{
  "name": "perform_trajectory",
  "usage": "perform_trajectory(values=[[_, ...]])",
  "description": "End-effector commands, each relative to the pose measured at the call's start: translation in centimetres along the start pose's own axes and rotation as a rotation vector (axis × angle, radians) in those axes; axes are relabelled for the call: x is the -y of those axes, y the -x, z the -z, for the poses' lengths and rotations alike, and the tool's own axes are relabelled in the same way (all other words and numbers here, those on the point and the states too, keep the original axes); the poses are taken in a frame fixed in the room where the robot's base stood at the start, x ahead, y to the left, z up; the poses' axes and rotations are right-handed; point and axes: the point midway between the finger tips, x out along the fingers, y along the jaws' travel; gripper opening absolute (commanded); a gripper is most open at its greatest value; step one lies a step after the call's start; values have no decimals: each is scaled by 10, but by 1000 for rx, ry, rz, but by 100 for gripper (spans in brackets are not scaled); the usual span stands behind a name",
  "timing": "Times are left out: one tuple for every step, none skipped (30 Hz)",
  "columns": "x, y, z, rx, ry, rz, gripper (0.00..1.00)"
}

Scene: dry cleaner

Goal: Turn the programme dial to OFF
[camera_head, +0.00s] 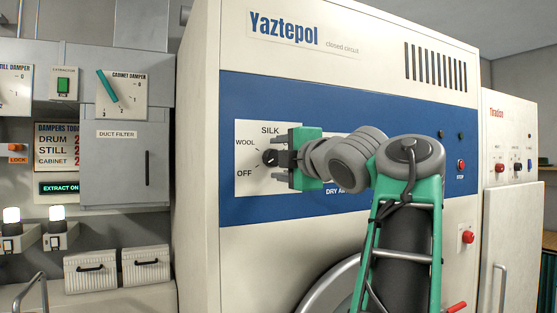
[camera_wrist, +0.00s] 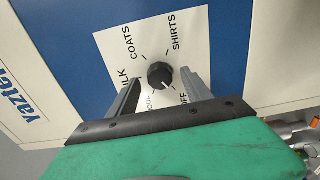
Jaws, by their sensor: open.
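The programme dial is a round black knob (camera_head: 269,157) on a white plate on the machine's blue band; it also shows in the wrist view (camera_wrist: 160,76). Around it are SILK, WOOL and OFF, plus COATS and SHIRTS in the wrist view. A small pale mark on the knob seems to point between WOOL and OFF; I cannot tell exactly. My gripper (camera_head: 278,159), also in the wrist view (camera_wrist: 160,88), is open. Its two grey fingers stand on either side of the knob with gaps showing, partly covering the SILK and OFF lettering.
The large cream Yaztepol machine (camera_head: 400,25) fills the middle. A red STOP button (camera_head: 460,165) and another red button (camera_head: 467,237) are right of my arm. A cabinet damper lever (camera_head: 107,86) is on the left wall, above two white boxes (camera_head: 90,272).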

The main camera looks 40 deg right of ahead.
Motion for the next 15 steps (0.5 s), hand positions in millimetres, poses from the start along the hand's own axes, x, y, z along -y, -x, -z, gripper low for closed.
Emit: perform_trajectory(values=[[1,10,-2,7,2,-1,58],[1,16,-2,8,2,0,58],[1,25,-2,9,2,-1,58],[1,32,-3,9,3,0,58],[1,38,-2,9,3,-1,58],[1,46,-2,9,3,1,58],[0,50,-2,9,2,0,58],[0,55,-2,7,2,0,58],[0,60,-2,7,1,0,58],[1,62,-1,5,1,0,58],[0,65,-1,5,1,0,58],[1,67,0,3,0,1,58],[1,68,0,2,-1,2,58],[1,68,0,2,-1,2,58],[1,69,0,1,-1,2,58]])
